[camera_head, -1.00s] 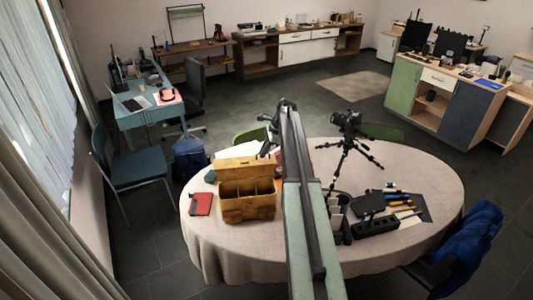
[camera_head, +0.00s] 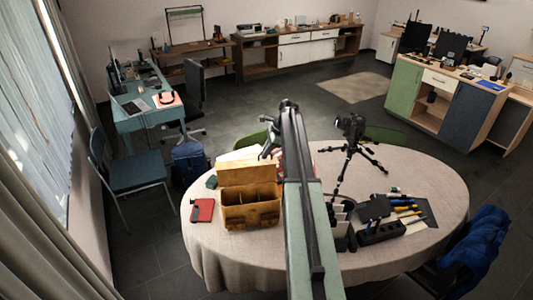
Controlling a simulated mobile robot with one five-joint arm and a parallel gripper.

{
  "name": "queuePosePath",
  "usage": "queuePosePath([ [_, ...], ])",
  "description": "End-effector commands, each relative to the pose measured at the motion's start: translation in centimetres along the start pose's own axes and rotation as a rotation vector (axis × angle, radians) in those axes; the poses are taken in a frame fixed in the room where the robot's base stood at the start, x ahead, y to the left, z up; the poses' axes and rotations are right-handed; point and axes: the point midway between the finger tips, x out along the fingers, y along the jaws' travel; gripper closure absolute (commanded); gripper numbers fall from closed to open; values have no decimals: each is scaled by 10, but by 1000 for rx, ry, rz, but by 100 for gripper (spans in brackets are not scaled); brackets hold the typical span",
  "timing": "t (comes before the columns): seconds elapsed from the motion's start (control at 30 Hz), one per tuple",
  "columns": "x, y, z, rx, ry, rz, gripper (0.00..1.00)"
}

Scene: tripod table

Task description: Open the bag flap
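The tan bag (camera_head: 251,216) stands on the round table, left of my arm. Its inside shows as several open compartments. Its flap (camera_head: 240,174) is raised and stands up along the bag's far side. My arm crosses the middle of the picture and reaches past the bag on its right. My gripper (camera_head: 267,151) is small and dark, just beyond the flap's upper right corner in the picture. I cannot tell whether it touches the flap or whether its fingers are open. The arm hides part of the table to the bag's right.
The cloth-covered table (camera_head: 215,252) also holds a red notebook (camera_head: 202,210), a camera on a tripod (camera_head: 350,145), and a black tray (camera_head: 380,232) with tools nearby. A blue jacket (camera_head: 475,250) hangs at the right. A blue chair (camera_head: 135,170) stands left.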

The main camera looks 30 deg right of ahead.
Motion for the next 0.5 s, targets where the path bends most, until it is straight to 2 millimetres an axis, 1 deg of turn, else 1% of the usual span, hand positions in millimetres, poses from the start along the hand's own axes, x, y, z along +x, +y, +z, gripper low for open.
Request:
queuePosePath([
  [0.03, 0, 0, -1, 0, 0, 0, 74],
  [0.07, 0, 0, -1, 1, 1, -1, 71],
  [0.4, -2, 0, -5, 4, 3, -2, 71],
  [0.5, -5, 0, -4, 4, 3, -2, 71],
])
